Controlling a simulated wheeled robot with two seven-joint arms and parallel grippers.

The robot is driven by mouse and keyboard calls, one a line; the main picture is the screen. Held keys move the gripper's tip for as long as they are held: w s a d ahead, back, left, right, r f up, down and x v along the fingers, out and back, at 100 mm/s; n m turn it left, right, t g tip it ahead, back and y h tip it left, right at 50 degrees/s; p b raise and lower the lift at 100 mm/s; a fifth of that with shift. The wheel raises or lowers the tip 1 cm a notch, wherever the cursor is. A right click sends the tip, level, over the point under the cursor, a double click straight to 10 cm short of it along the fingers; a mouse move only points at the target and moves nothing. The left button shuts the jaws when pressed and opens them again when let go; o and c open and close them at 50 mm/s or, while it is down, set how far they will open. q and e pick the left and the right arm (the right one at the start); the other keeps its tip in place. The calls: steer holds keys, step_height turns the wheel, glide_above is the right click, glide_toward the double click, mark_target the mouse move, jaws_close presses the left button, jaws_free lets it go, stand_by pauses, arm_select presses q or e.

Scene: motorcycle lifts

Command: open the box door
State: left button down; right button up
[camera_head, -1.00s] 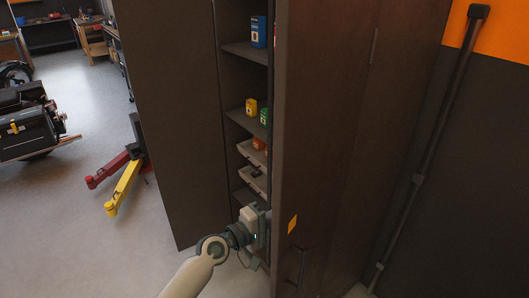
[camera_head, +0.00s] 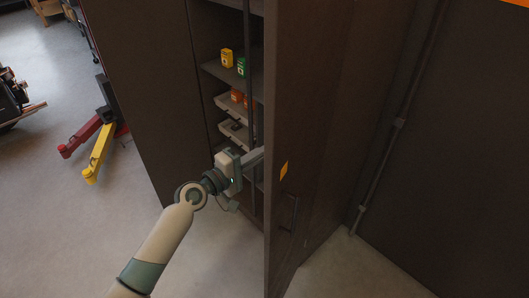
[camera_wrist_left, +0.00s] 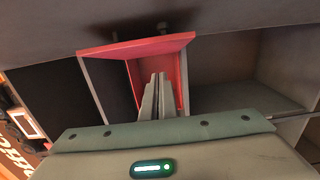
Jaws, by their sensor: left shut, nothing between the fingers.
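A tall dark cabinet has a left door panel (camera_head: 130,90) standing open and a right door (camera_head: 310,110) partly open, with a gap to the shelves between them. The right door carries an orange sticker (camera_head: 284,170) and a dark bar handle (camera_head: 287,213). My left gripper (camera_head: 254,157) reaches into the gap at the right door's free edge; its tips are hidden behind that edge. In the left wrist view its fingers (camera_wrist_left: 158,96) are shut and empty, in front of a red-edged compartment (camera_wrist_left: 135,47). Whether they touch the door is unclear. My right gripper is not in view.
Cabinet shelves (camera_head: 226,75) hold a yellow box (camera_head: 227,58), a green box (camera_head: 241,66) and pale trays (camera_head: 235,133). A red and yellow lift (camera_head: 97,150) stands on the floor at left. A wall pipe (camera_head: 399,123) runs at right. Floor in front is clear.

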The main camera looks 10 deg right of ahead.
arm_select(q)
steer(key=s+a+b, duration=0.1)
steer(key=s+a, duration=0.2)
steer(key=s, duration=0.6)
steer(key=shift+a, duration=0.4)
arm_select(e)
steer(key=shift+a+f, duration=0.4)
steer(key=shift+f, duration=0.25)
arm_select(q)
steer(key=shift+s, duration=0.1)
